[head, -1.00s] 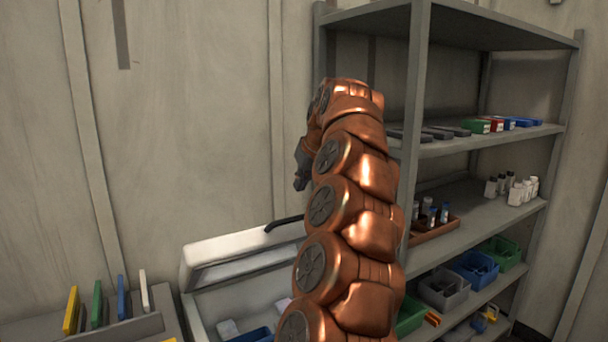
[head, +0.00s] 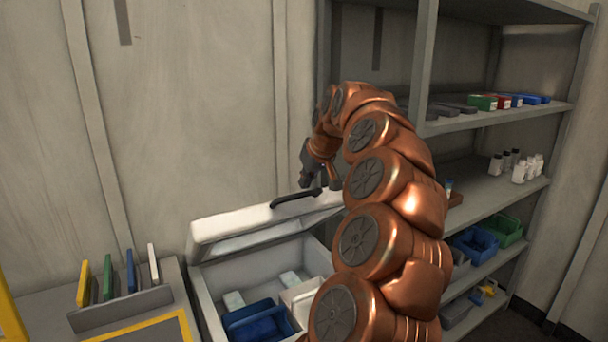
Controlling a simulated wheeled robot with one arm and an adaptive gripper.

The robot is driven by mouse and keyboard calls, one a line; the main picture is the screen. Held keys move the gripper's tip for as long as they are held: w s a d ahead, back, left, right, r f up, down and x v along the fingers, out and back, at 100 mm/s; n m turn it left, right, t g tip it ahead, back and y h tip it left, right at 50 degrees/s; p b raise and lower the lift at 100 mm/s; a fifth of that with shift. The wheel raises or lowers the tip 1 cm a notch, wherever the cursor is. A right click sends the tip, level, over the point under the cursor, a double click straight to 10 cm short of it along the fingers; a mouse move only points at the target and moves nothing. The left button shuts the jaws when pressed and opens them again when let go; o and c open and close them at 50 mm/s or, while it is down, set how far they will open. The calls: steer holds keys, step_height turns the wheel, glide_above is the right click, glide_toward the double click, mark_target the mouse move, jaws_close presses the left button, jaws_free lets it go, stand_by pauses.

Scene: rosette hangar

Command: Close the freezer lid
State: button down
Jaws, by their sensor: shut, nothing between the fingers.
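The freezer (head: 208,304) is a white chest at the lower middle of the head view. Its white lid (head: 240,225) stands raised and tilted at the back, so the inside is open to view. A dark handle (head: 296,198) sits on the lid's upper edge. My gripper (head: 306,183) is shut and empty, pointing down close above the handle; I cannot tell whether it touches it. My copper arm hides the right side of the freezer and part of the lid.
Blue bins (head: 262,322) and pale boxes lie inside the freezer. A grey rack (head: 125,306) with coloured upright plates stands on the left. A grey shelf unit (head: 495,127) with bottles and bins rises on the right, behind my arm. A wall is behind.

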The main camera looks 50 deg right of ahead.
steer(key=shift+s+a+f, duration=0.1)
steer(key=shift+s+f, duration=0.05)
steer(key=shift+f, duration=0.05)
steer(key=shift+f, duration=0.1)
stand_by(0.4)
